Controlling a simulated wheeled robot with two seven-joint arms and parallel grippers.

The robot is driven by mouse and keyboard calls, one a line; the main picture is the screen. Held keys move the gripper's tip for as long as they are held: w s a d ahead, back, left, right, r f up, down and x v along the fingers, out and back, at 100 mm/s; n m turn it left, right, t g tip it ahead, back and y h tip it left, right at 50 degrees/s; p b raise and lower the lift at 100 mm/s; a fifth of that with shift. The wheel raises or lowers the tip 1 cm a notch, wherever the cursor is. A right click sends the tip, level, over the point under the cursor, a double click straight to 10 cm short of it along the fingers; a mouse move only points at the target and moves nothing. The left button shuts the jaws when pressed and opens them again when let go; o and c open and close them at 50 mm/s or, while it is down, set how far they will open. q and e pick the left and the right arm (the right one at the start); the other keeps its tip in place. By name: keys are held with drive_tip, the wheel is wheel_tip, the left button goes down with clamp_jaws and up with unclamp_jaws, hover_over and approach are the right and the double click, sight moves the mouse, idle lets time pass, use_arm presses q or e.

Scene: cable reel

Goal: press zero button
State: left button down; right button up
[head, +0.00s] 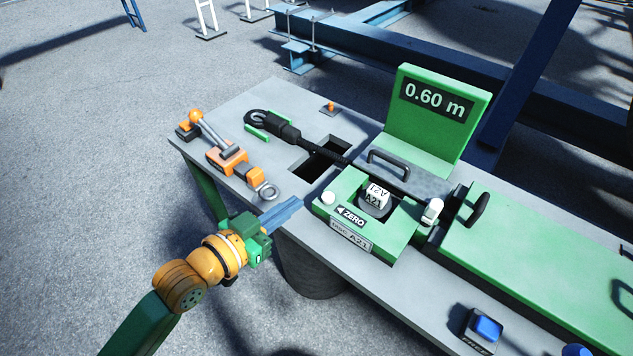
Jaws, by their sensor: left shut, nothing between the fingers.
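The zero button (328,198) is a small white round knob on the left end of the green counter box (397,243). The ZERO label (351,215) on that box has an arrow pointing left toward it. My left gripper (296,203) is shut and empty, its blue-grey fingers pointing right, with the tips a short gap left of the button. I cannot tell the exact height of the tips over the bench edge. The green display (437,101) behind reads 0.60 m. My right gripper is not in view.
A long green cover (540,250) and blue button (487,328) lie to the right.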

use_arm(q)
hover_over(321, 207)
wheel_tip(321, 207, down, 5)
drive_tip(key=shift+d+f, duration=0.1)
drive_tip(key=shift+f+b, duration=0.3)
drive_tip(key=shift+f, duration=0.35)
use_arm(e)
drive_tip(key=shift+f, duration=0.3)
